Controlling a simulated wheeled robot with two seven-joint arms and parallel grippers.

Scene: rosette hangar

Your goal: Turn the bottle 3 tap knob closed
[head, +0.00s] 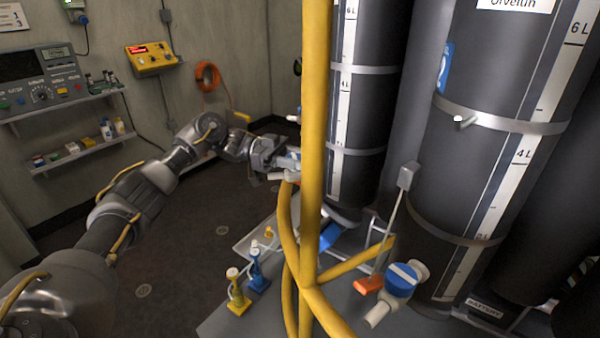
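Large dark bottles with litre scales stand at the right: one in front (475,150) and another (362,110) behind the yellow pole. A valve with a round blue knob (402,278) marked by a white bar sits at the foot of the front bottle. I cannot tell which bottle is number 3. My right gripper is out of view.
A yellow pole (314,130) with branching yellow tubes (345,264) stands in front of the bottles and hides part of them. Small yellow and blue stands (258,272) are on the platform. Wall shelves (80,149) and instruments are at the left. Open floor (185,240) lies below my arm.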

